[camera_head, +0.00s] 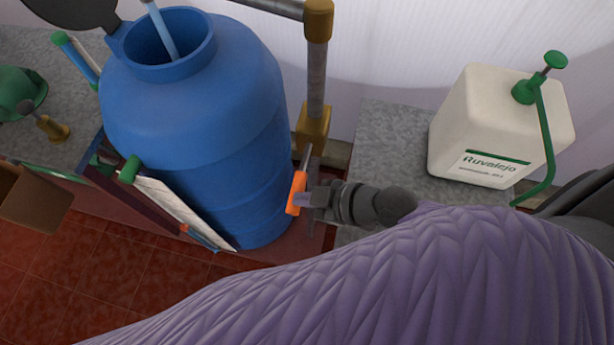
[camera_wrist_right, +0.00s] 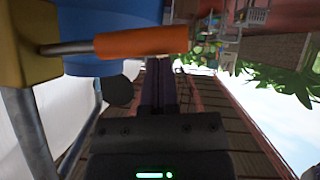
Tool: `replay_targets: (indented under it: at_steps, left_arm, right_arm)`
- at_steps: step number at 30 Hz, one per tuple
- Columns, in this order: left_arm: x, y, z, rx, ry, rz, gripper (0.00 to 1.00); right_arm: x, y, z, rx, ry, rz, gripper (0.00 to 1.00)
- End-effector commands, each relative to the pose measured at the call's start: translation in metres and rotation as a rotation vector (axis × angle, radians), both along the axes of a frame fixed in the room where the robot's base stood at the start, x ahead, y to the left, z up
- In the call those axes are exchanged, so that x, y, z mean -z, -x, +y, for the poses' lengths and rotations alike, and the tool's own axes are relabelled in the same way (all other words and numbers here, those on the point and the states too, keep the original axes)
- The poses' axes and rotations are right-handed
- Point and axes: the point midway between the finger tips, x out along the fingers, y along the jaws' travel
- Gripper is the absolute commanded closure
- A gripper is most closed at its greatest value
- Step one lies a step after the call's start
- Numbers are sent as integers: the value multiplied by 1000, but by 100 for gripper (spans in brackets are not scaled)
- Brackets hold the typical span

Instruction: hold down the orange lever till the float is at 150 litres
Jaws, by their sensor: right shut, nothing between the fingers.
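The orange lever (camera_head: 297,192) sits on a metal rod below the brass valve (camera_head: 312,128), at the right side of the blue tank (camera_head: 200,120). My right gripper (camera_head: 303,200) is shut and empty, with its fingertips right at the lever. In the right wrist view the orange lever (camera_wrist_right: 145,42) lies across the picture just beyond the tips of the shut fingers (camera_wrist_right: 164,80). I cannot tell whether they touch. The tank is open at the top, and a pale blue stream or tube (camera_head: 162,30) enters it. I cannot make out the float or a litre scale. My left gripper is out of view.
A white Ruvalejo canister (camera_head: 497,125) with a green pump stands on the grey slab at right. A vertical pipe (camera_head: 316,75) rises above the valve. A white panel (camera_head: 172,208) leans at the tank's front left. A brown box (camera_head: 33,198) is at far left.

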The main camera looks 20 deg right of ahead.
Motion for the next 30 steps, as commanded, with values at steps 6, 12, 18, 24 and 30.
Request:
replay_targets:
  at_steps: [6, 12, 18, 24, 30]
  left_arm:
    - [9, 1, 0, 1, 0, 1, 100]
    - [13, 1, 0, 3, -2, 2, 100]
    - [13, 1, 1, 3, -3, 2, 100]
    - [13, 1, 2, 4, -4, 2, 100]
    - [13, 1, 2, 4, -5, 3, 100]
  right_arm:
    - [14, 1, 0, -1, 20, -28, 100]
    - [19, 1, 0, 0, 20, -25, 100]
    - [20, 2, 0, 0, 21, -21, 100]
    - [21, 2, -1, 0, 23, -18, 100]
    - [22, 2, -1, -1, 24, -15, 100]
